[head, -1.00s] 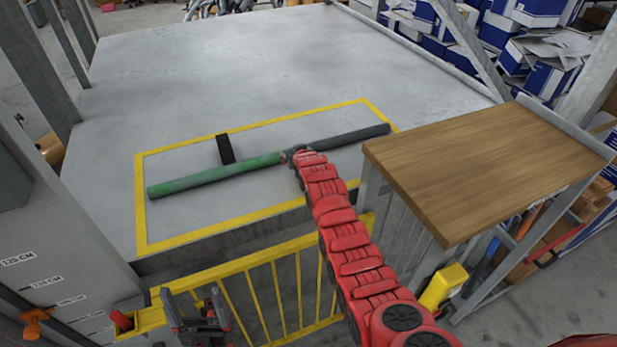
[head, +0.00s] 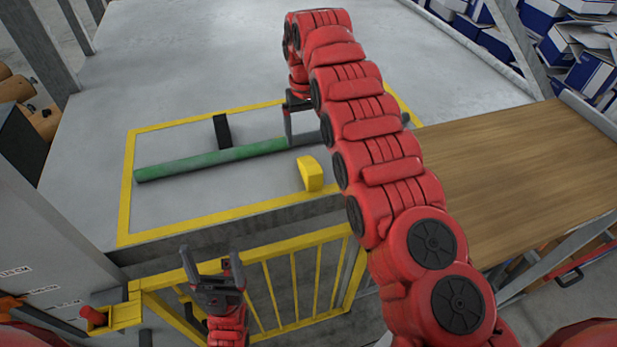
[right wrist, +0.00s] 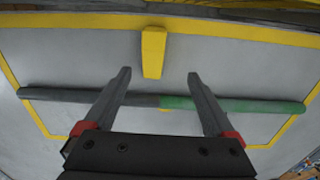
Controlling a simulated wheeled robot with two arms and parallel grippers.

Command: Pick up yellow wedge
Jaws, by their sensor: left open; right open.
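The yellow wedge (head: 310,174) lies on the grey platform inside the yellow-taped rectangle, close to its near edge. It also shows in the right wrist view (right wrist: 153,52), above and apart from the fingertips. My right gripper (head: 303,138) points down over the pipe line, just beyond the wedge. In the right wrist view its two fingers (right wrist: 158,78) are spread with nothing between them at the tips. My left gripper (head: 212,256) is open and empty, low in front of the yellow railing.
A long pipe, green (head: 210,161) on the left and dark grey (right wrist: 90,96) at its other part, lies behind the wedge. A black block (head: 222,130) lies beyond it. A yellow railing (head: 290,270) fronts the platform. A wooden tabletop (head: 530,185) stands right.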

